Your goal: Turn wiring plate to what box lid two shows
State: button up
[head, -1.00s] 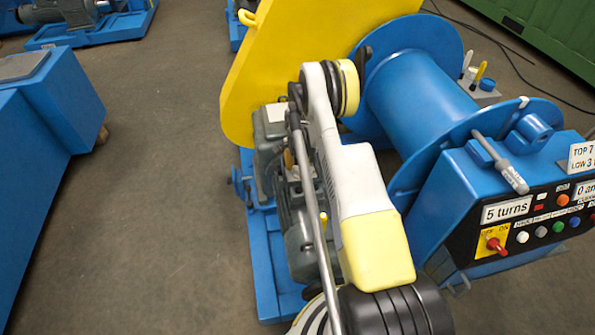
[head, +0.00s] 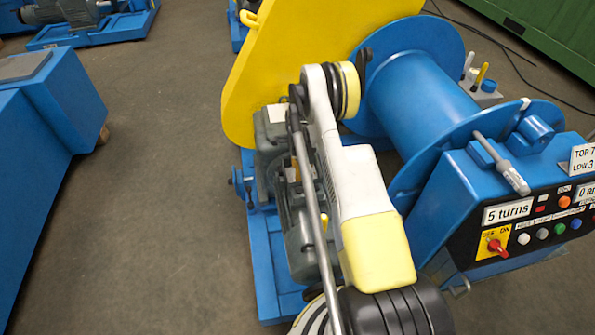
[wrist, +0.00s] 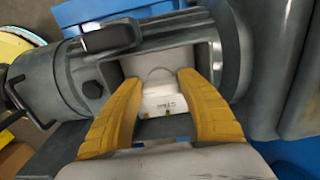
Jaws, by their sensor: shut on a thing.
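In the wrist view, a white plate (wrist: 163,98) with small dark print sits inside the open box (wrist: 214,60) on the side of the grey motor. I take it for the wiring plate. My gripper (wrist: 160,80) reaches into the box with one yellow finger on each side of the plate. It is shut on the plate; the fingers cover its side edges. In the head view the grey motor (head: 300,225) stands low behind my arm, and my gripper is hidden there. I cannot make out a box lid marked two in either view.
A yellow guard (head: 285,60) rises behind the motor. A blue drum (head: 420,95) and a control box (head: 500,205) with a red switch and a "5 turns" label stand close on the right. A blue block (head: 50,130) is at left, with clear floor (head: 165,180) between.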

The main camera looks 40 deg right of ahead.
dwell(0.4)
jog(key=o, duration=0.9)
notch_tip(320, 180, up, 12)
